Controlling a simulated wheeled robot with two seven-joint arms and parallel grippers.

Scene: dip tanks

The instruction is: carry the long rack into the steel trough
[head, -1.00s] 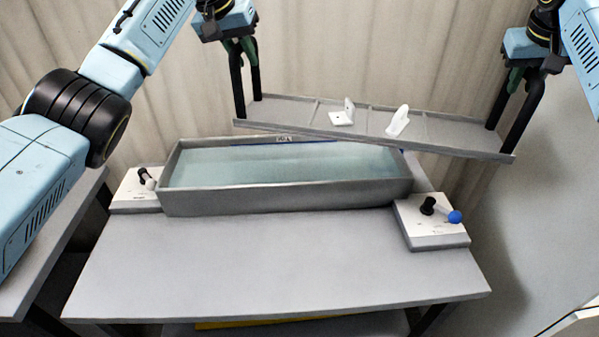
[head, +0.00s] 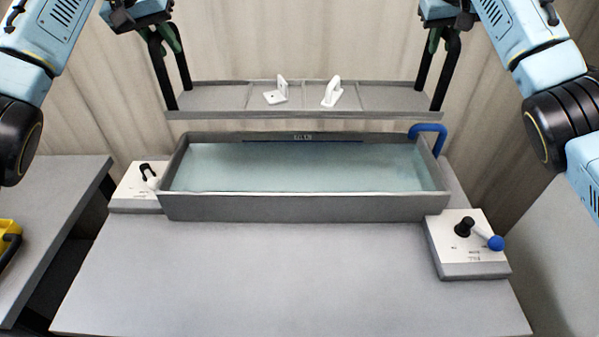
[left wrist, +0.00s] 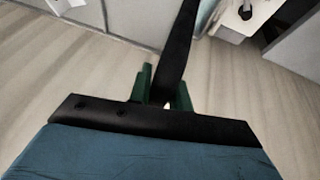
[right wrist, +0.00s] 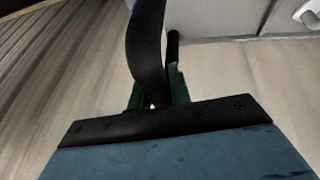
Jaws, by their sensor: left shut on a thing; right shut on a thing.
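The long grey rack (head: 215,98) hangs level in the head view, with two white brackets (head: 276,96) (head: 331,94) in it. Its black end handles also show in the left wrist view (left wrist: 180,50) and right wrist view (right wrist: 147,50). My left gripper (head: 168,36) is shut on the left handle, and my right gripper (head: 438,36) is shut on the right handle. The steel trough (head: 300,208) stands on the table, filled with pale bluish liquid. The rack appears just above the trough's back rim in the picture, apart from it and roughly parallel to it.
A control box with a black knob and blue-tipped lever (head: 467,245) stands at the trough's right front. Another box (head: 138,187) sits at its left. A blue pipe (head: 428,128) bends over the back right corner. The front tabletop (head: 290,280) is clear.

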